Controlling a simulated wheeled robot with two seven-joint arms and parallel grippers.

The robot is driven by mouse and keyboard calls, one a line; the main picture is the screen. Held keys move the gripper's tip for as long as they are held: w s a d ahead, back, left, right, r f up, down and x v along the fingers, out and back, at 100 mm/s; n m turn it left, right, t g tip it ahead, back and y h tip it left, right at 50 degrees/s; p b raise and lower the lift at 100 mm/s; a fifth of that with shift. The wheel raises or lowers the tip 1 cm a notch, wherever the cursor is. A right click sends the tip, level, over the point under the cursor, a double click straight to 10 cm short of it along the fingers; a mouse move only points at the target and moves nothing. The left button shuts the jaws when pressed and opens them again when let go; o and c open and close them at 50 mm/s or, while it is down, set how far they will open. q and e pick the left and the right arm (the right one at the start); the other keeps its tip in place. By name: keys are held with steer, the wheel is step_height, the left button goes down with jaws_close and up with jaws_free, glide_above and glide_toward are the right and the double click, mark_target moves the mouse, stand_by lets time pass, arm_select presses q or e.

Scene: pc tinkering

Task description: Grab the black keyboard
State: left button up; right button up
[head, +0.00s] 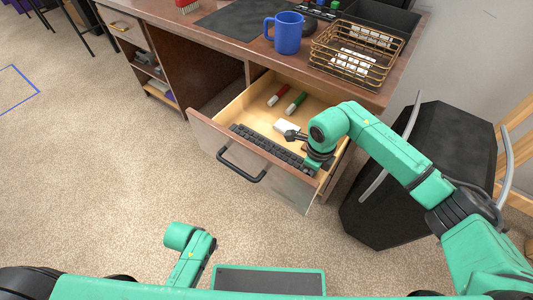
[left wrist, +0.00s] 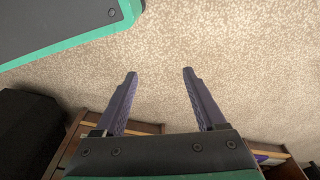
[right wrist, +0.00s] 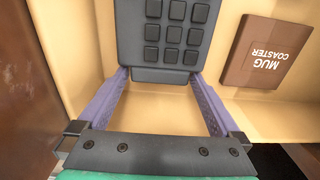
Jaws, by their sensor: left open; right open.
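The black keyboard (head: 265,142) lies in the open wooden drawer, along its front panel. Its number-pad end also shows in the right wrist view (right wrist: 168,35). My right gripper (right wrist: 158,76) is open, pointing down into the drawer at that end. Its two fingers are on either side of the keyboard's near edge; I cannot tell whether they touch it. In the head view my right wrist covers the keyboard's right end. My left gripper (left wrist: 160,72) is open and empty, with carpet beyond its fingers.
The drawer front (head: 235,165) bounds the keyboard's near side. A red marker (head: 279,95), a green marker (head: 296,101) and a brown mug coaster (right wrist: 264,52) lie in the drawer. A blue mug (head: 288,34) and wire basket (head: 355,55) stand on the desk above.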

steer(key=c, duration=1.6)
steer(key=shift+r, duration=0.1)
